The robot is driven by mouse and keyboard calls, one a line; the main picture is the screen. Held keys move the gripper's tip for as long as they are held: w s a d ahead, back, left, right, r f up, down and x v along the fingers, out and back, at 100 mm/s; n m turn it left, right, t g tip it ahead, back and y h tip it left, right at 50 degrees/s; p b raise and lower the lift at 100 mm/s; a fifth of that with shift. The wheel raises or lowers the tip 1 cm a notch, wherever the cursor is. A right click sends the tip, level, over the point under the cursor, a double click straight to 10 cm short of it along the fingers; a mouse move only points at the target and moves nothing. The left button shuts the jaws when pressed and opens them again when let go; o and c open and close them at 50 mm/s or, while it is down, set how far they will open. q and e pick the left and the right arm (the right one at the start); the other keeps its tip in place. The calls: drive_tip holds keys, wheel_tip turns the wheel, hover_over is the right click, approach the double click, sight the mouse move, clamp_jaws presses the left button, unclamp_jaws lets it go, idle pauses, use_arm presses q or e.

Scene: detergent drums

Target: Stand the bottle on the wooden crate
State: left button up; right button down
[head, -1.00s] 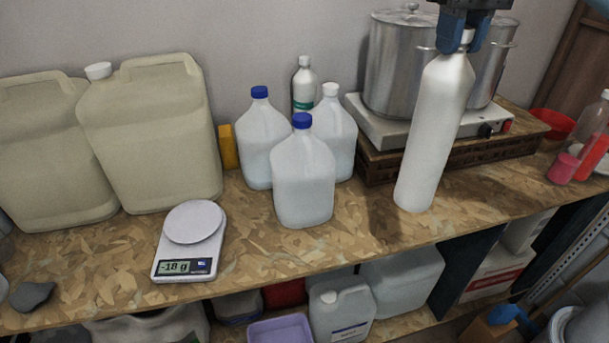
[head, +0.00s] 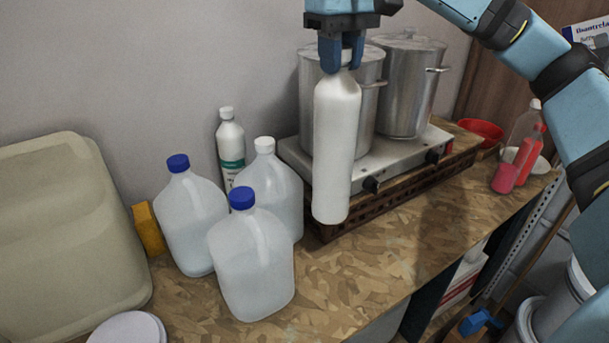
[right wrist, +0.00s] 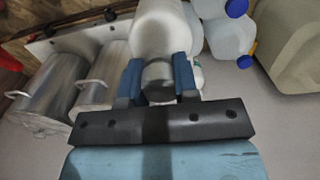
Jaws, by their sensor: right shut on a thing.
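The white bottle (head: 337,150) hangs upright from my right gripper (head: 342,58), which is shut on its neck. In the right wrist view the bottle (right wrist: 160,28) sits between the two blue fingers (right wrist: 158,80). The wooden crate (head: 400,200) is a low, dark slatted box at the back of the bench, under the hot plate. In the head view the bottle's base overlaps the crate's left front part. I cannot tell whether it touches anything. My left gripper is not in view.
A hot plate (head: 400,163) with two steel pots (head: 408,95) covers much of the crate. Several jugs (head: 250,265) and a green-labelled bottle (head: 229,150) stand left of it. A red bowl (head: 482,131) and pink containers (head: 507,176) are at right.

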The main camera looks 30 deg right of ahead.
sight(334, 166)
wheel_tip(334, 166, down, 15)
drive_tip(key=shift+r+b, duration=0.15)
drive_tip(key=shift+b, duration=1.05)
drive_tip(key=shift+f, duration=2.25)
drive_tip(key=shift+f+b, duration=0.15)
drive_tip(key=shift+b, duration=0.25)
drive_tip(key=c, duration=0.9)
unclamp_jaws()
drive_tip(key=shift+c, duration=0.2)
drive_tip(key=shift+o, duration=0.4)
